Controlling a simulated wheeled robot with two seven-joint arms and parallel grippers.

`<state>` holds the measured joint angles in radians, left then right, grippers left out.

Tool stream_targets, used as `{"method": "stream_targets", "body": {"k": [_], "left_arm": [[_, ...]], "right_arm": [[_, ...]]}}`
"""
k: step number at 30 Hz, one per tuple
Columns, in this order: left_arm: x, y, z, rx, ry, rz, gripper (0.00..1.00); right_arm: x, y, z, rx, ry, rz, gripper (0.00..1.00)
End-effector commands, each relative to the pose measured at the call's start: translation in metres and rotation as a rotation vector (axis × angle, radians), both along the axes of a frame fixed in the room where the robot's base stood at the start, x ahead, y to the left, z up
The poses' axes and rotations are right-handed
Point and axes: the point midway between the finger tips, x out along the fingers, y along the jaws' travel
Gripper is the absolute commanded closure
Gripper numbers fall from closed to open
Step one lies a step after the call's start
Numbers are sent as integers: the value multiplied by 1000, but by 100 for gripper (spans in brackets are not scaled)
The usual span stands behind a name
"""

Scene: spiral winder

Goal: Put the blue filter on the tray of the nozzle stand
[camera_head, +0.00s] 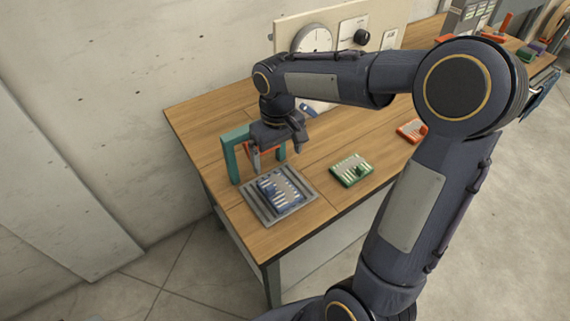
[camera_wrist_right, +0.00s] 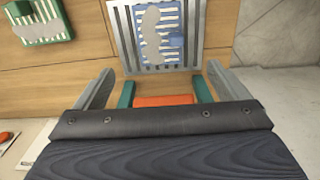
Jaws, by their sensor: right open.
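The blue filter (camera_head: 280,191) lies flat on the grey slatted tray (camera_head: 254,209) of the nozzle stand (camera_head: 230,158), a teal frame with an orange part. In the right wrist view, the filter (camera_wrist_right: 172,45) rests within the rim of the tray (camera_wrist_right: 121,40); its near edge sits close to the tray's near rim. My right gripper (camera_head: 278,153) is open and empty at the teal frame, behind the filter and apart from it. Its two fingers also show spread in the right wrist view (camera_wrist_right: 160,72). My left gripper is not in view.
A green filter (camera_head: 351,170) lies on the wooden table (camera_head: 325,205) to the right of the tray, and an orange one (camera_head: 411,130) lies farther back. A panel with a round dial (camera_head: 316,41) stands at the back. Bare wood separates the tray and the green filter.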

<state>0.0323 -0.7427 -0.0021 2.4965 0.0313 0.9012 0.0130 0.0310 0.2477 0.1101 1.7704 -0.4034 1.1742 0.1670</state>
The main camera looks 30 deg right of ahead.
Motion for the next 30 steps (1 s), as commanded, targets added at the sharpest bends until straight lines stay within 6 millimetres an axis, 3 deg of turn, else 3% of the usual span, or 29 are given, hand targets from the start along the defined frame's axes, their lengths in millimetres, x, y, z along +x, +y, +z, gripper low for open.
{"method": "stream_targets", "body": {"k": [4,7,12,15,21,30], "left_arm": [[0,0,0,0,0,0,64],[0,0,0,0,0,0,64],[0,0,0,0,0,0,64],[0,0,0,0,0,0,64],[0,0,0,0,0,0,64],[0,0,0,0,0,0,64]], "right_arm": [[-36,-2,23,54,-70,-34,6],[-77,1,36,121,-150,-74,6],[-141,15,40,247,-297,-147,6],[-167,25,35,309,-367,-179,6],[-189,38,27,375,-444,-214,6],[-191,40,26,381,-451,-217,6]]}}
